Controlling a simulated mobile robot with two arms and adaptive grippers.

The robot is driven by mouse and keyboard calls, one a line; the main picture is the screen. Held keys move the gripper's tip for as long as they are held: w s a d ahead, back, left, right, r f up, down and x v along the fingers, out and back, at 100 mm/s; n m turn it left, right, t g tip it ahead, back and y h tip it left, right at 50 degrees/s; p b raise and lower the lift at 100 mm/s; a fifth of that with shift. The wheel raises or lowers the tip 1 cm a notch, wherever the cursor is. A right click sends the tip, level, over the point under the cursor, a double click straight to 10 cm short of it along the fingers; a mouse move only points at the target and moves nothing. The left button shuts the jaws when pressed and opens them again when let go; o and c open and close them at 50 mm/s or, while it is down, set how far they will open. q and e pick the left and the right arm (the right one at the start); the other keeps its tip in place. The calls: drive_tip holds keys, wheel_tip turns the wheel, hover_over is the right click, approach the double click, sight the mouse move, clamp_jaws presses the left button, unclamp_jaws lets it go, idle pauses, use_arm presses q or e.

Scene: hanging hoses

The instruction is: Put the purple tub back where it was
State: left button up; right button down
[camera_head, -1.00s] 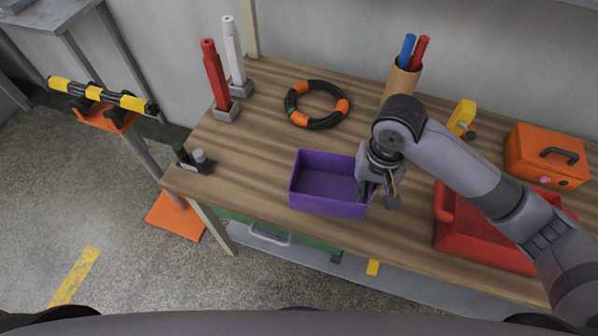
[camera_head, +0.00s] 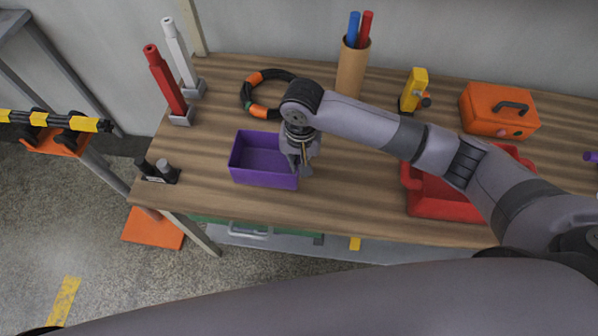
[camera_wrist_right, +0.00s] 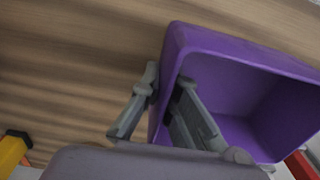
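The purple tub (camera_head: 263,177) stands upright on the wooden workbench (camera_head: 335,205), towards its front edge and left of the red bin. I cannot tell whether its base touches the top. My right gripper (camera_head: 299,168) is at the tub's right wall. In the right wrist view the gripper (camera_wrist_right: 168,84) has one finger inside the tub (camera_wrist_right: 235,75) and one outside. The wall is between them, and the gripper looks shut on it. The inside of the tub that I can see is empty. My left gripper is not in view.
A black and orange ring (camera_head: 252,107) lies behind the tub. A red bin (camera_head: 440,205) and an orange toolbox (camera_head: 497,117) stand to the right. A brown holder (camera_head: 351,68) and yellow tool (camera_head: 414,88) stand behind. Bare wood surrounds the tub.

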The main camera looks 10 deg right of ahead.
drive_tip(key=shift+f, duration=2.7)
drive_tip(key=shift+f, duration=0.15)
drive_tip(key=c, duration=1.8)
unclamp_jaws()
wheel_tip(320, 180, up, 12)
drive_tip(key=shift+d, duration=0.1)
